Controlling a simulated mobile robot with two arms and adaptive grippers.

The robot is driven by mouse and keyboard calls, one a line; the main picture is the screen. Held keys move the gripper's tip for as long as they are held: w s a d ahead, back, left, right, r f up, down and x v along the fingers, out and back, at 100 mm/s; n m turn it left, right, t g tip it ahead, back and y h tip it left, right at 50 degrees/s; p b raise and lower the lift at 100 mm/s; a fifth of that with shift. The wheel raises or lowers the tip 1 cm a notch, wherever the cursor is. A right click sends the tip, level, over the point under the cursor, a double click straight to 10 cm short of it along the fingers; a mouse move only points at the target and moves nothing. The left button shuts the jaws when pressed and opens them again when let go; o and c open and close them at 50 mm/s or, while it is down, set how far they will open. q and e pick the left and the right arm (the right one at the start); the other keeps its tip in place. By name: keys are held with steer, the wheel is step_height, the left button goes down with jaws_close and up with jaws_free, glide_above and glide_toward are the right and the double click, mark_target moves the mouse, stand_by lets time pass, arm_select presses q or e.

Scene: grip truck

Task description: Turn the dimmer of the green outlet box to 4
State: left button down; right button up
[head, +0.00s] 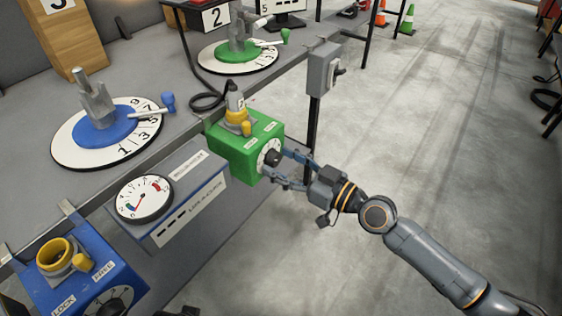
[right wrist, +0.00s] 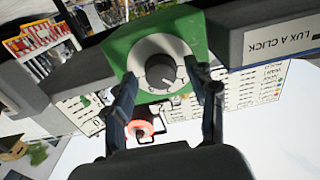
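The green outlet box (head: 232,150) is mounted at the table's front edge in the head view, with a yellow-collared socket and a grey plug on top. Its dimmer (head: 272,158) is a black knob on a white round dial facing right. In the right wrist view the dimmer knob (right wrist: 161,72) sits on its pale dial on the green box (right wrist: 120,50). I cannot read its setting. My right gripper (head: 278,164) is open, its fingertips on either side of the dial and apart from the knob as far as I can see.
A blue outlet box (head: 85,265) with its own dimmer is at lower left. A grey box with a gauge (head: 143,198) lies between the boxes. A grey switch box (head: 322,68) stands on a post behind the green box.

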steer(key=c, duration=1.1)
